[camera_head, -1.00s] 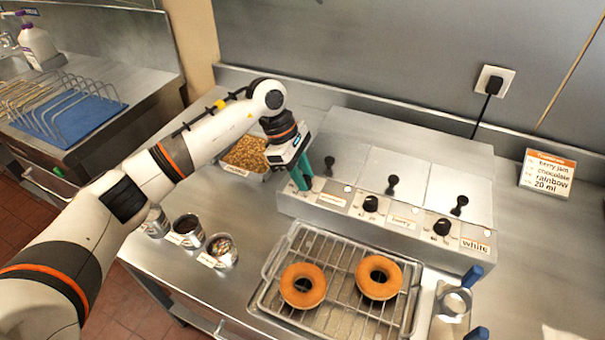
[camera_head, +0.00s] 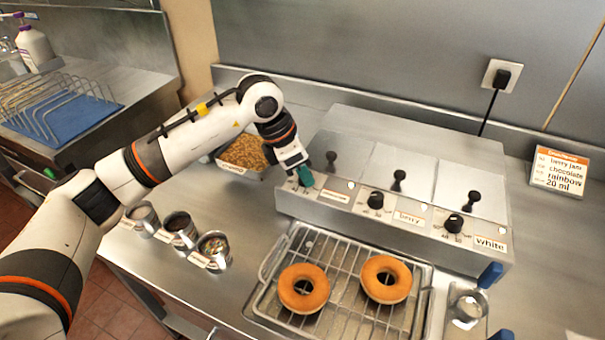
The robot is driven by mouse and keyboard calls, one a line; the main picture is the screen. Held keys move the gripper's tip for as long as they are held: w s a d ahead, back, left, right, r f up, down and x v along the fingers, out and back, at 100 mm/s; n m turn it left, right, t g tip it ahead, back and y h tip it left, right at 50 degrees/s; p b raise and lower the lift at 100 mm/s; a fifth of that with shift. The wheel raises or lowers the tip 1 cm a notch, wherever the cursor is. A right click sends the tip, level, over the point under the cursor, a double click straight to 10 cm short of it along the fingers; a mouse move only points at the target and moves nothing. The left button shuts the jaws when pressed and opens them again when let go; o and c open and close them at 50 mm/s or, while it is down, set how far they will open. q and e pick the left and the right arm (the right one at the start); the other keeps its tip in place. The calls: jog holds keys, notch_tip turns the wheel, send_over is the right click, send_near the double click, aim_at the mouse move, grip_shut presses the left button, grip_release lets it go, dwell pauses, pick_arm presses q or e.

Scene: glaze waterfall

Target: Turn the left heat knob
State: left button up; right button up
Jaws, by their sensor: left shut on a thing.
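The steel glaze machine (camera_head: 420,150) stands against the back wall with heat knobs along its sloped front. The middle knob (camera_head: 376,199) and the right knob (camera_head: 454,221) show as black dials. My left gripper (camera_head: 305,178), with teal fingers, is at the left end of the front panel. It is shut on the left heat knob, which the fingers hide. The dial marks show just around the fingers. My right gripper is not in view.
A wire rack tray (camera_head: 345,290) with two ring doughnuts (camera_head: 304,288) lies in front of the machine. A crumb tray (camera_head: 243,153) sits behind my left forearm. Several small metal cups (camera_head: 213,248) stand left of the rack. A blue-handled holder (camera_head: 468,305) is at right.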

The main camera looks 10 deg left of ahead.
pick_arm(q)
jog(key=shift+n, duration=0.3)
jog(key=o, duration=1)
jog(key=shift+c, duration=0.2)
jog(key=shift+r, duration=0.1)
jog(key=b+v, duration=0.2)
jog(key=v, duration=1)
jog(key=shift+s, duration=0.2)
